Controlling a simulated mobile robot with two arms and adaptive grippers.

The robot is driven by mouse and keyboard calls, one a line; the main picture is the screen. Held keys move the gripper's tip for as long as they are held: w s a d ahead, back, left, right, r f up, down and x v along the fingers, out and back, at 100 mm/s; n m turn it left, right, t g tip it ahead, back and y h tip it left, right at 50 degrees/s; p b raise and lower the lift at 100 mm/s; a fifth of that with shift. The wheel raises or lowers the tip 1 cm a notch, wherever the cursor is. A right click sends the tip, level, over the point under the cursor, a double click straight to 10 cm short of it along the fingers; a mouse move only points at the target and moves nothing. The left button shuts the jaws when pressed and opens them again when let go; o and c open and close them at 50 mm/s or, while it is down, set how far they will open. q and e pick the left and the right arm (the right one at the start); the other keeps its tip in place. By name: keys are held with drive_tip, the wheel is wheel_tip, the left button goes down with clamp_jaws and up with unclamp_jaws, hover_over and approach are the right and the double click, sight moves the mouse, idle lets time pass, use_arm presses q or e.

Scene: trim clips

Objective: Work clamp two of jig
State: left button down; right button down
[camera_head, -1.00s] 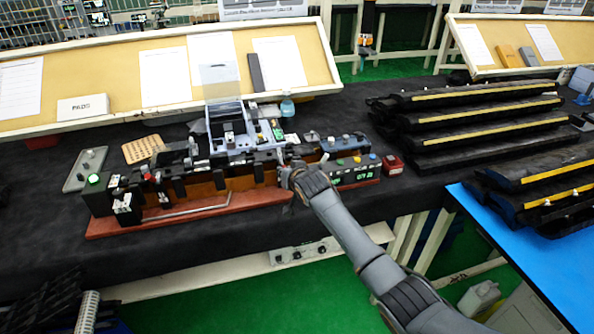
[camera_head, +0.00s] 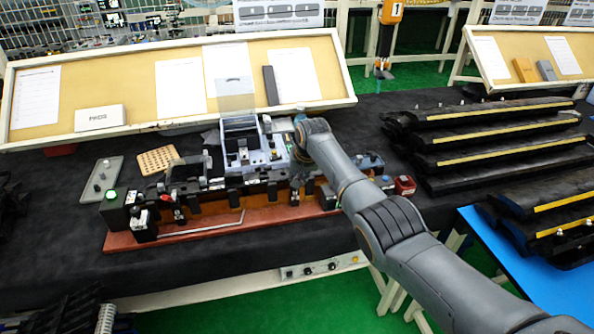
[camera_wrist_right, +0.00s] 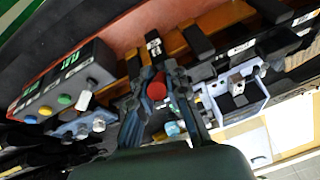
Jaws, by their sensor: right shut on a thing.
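The jig lies on the dark bench in the head view, with a red-brown base (camera_head: 200,231) and a row of black clamps and blocks (camera_head: 170,205) on top. My right arm reaches over the jig's right end. It hides the right gripper's fingertips and that part of the jig. In the right wrist view my right gripper (camera_wrist_right: 158,75) has its fingers closed in beside the black clamp parts. My left gripper is out of view.
A control box with a green display (camera_wrist_right: 73,62) and coloured buttons adjoins the jig. A white-grey fixture with a clear panel (camera_head: 237,95) stands behind. A tray (camera_head: 100,180) lies left. Stacked black trim parts (camera_head: 480,135) fill the right side.

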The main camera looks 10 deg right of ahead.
idle(0.5)
drive_tip(key=c, duration=1.3)
unclamp_jaws()
drive_tip(key=shift+w, duration=0.15)
drive_tip(key=v, duration=1.2)
drive_tip(key=shift+w, duration=0.1)
